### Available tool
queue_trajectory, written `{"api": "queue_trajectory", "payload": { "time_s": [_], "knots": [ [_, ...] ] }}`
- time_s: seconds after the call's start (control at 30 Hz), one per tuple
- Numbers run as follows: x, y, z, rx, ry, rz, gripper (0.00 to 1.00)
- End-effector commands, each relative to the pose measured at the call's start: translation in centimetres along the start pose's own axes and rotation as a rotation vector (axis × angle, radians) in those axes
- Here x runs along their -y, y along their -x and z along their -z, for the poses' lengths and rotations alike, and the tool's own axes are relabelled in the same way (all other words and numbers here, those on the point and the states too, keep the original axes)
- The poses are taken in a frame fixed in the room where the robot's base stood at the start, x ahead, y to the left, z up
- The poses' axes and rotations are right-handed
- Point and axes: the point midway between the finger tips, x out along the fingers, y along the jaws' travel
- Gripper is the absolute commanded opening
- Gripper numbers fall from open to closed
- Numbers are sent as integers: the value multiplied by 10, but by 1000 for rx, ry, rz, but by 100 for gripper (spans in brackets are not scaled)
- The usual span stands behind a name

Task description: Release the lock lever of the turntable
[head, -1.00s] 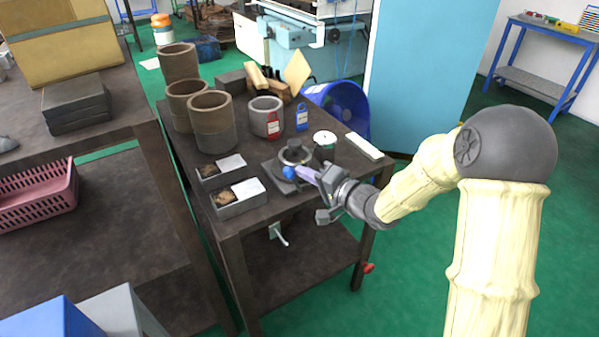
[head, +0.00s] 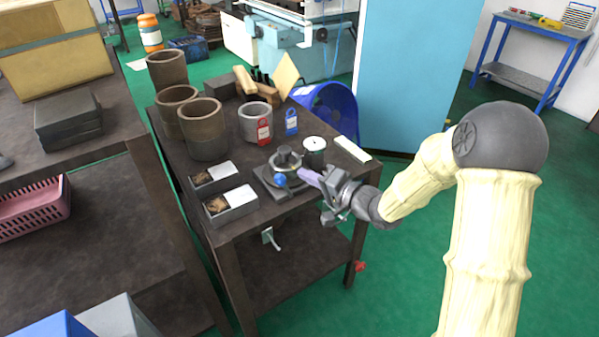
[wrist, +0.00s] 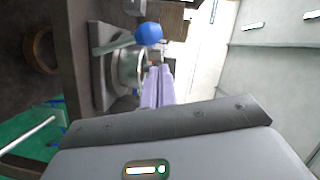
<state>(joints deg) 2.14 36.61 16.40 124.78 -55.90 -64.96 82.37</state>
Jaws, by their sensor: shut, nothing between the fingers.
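The turntable (head: 286,158) is a dark round chuck with a pale ring on a square grey base plate, near the right front of the dark workbench. Its lock lever ends in a blue ball knob (head: 280,180) at the front of the chuck. In the wrist view the lever (wrist: 112,46) is a grey-green bar across the base plate, with the blue knob (wrist: 148,34) at its right end. My gripper (head: 301,174) is right of the knob, its lilac fingers together and empty. In the wrist view the fingertips (wrist: 158,70) appear just below the knob, apart from it.
A dark can with a white top (head: 314,146) stands close behind my gripper. Two small grey boxes (head: 231,205) lie left of the turntable. Several tall cylinders (head: 203,130), a red tag (head: 264,132) and a blue tag (head: 291,121) are farther back.

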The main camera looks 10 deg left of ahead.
Motion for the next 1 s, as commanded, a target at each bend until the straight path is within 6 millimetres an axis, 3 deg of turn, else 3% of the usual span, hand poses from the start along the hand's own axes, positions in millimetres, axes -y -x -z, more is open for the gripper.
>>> {"api": "queue_trajectory", "payload": {
  "time_s": [0.3, 0.5, 1.0],
  "knots": [
    [2, 65, 6, -11, -3, -5, 0],
    [4, 92, 2, -1, 0, -1, 0],
    [3, 104, 4, -7, 0, -3, 0]
  ]
}}
